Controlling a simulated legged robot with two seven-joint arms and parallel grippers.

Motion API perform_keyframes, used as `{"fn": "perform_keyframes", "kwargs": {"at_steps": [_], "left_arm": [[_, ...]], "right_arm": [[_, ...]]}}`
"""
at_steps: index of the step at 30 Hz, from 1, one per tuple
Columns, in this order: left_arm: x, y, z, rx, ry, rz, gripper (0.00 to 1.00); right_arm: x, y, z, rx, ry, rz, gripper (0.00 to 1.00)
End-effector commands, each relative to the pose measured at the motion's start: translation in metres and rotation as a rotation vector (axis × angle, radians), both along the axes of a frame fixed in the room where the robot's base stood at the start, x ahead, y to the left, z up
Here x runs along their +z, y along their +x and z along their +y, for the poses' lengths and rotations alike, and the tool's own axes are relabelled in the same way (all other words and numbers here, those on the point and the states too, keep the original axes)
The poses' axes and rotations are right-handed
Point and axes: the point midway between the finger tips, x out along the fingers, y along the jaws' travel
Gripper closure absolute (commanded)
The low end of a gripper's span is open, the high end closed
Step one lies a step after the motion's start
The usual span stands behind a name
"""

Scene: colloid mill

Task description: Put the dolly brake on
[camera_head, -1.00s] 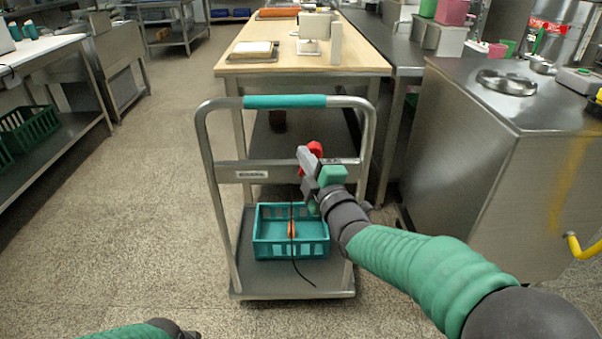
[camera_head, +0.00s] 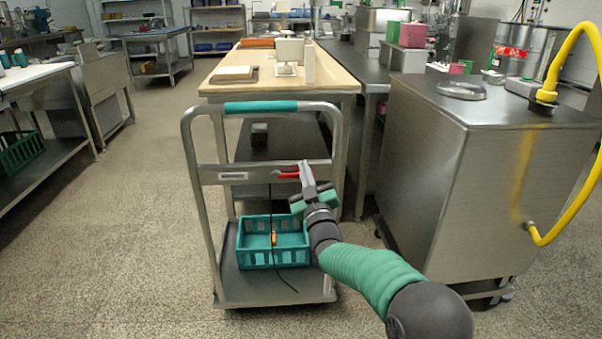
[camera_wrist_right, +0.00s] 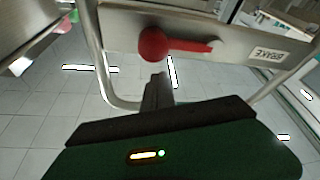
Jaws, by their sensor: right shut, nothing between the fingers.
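The dolly (camera_head: 190,165) stands in front of me, with a teal-gripped handle and a crossbar (camera_head: 208,176). A red brake lever (camera_head: 288,174) lies level along the right part of the crossbar. In the right wrist view, its round red end (camera_wrist_right: 153,44) and thin arm show beside the BRAKE label (camera_wrist_right: 268,52), which appears upside down. My right gripper (camera_head: 306,169) is shut and empty at the lever's right end, hiding part of it. In the wrist view its fingertips (camera_wrist_right: 157,80) are close to the round end; I cannot tell whether they touch. My left gripper is out of view.
A teal crate (camera_head: 262,262) with an orange item and a dark cord sits on the dolly's deck. A wood-topped table (camera_head: 225,88) stands behind the dolly. A steel cabinet (camera_head: 430,165) with a yellow hose (camera_head: 572,200) is at right. The floor at left is clear.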

Motion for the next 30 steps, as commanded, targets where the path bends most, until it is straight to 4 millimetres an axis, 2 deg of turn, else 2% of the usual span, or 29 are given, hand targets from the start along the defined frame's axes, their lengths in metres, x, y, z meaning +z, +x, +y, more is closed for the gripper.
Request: {"fn": "perform_keyframes", "kwargs": {"at_steps": [6, 30], "left_arm": [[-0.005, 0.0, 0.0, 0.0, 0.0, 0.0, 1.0], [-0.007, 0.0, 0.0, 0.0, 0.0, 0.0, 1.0]], "right_arm": [[-0.013, 0.001, -0.005, -0.001, 0.142, 0.001, 1.0], [-0.027, 0.002, -0.009, -0.002, 0.131, 0.01, 1.0]]}}
